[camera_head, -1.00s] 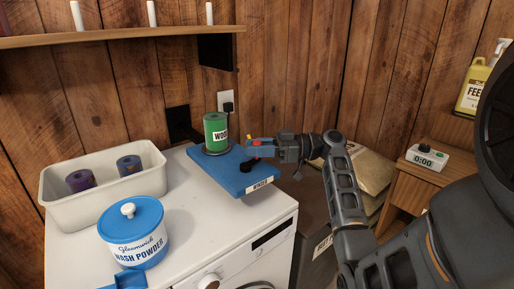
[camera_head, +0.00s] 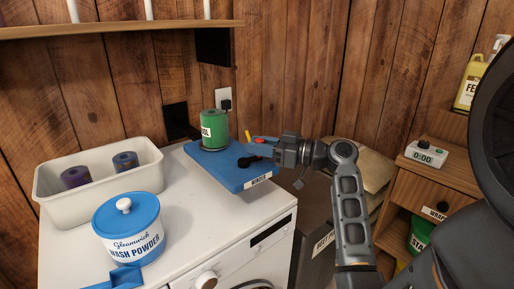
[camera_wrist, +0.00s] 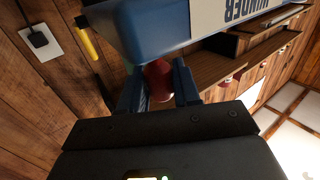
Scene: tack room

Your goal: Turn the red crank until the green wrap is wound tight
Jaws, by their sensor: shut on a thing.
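The green wrap (camera_head: 215,125) is a roll standing upright on the blue winder (camera_head: 225,172), on the white machine's top. Its white label faces left of centre. The red crank (camera_head: 263,139) sits at the winder's right side, partly hidden by my gripper (camera_head: 274,150). In the wrist view its red knob (camera_wrist: 158,80) is between the two fingers of my gripper (camera_wrist: 159,88), which are shut on it. The blue winder body (camera_wrist: 150,25) fills the top of that view. How tight the wrap is cannot be seen.
A cream bin (camera_head: 50,207) with two dark rolls and a blue wash powder tub (camera_head: 127,225) stand left on the white machine (camera_head: 200,230). A yellow piece (camera_head: 248,136) sticks up near the crank. A timer (camera_head: 426,153) stands on the wooden cabinet at right.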

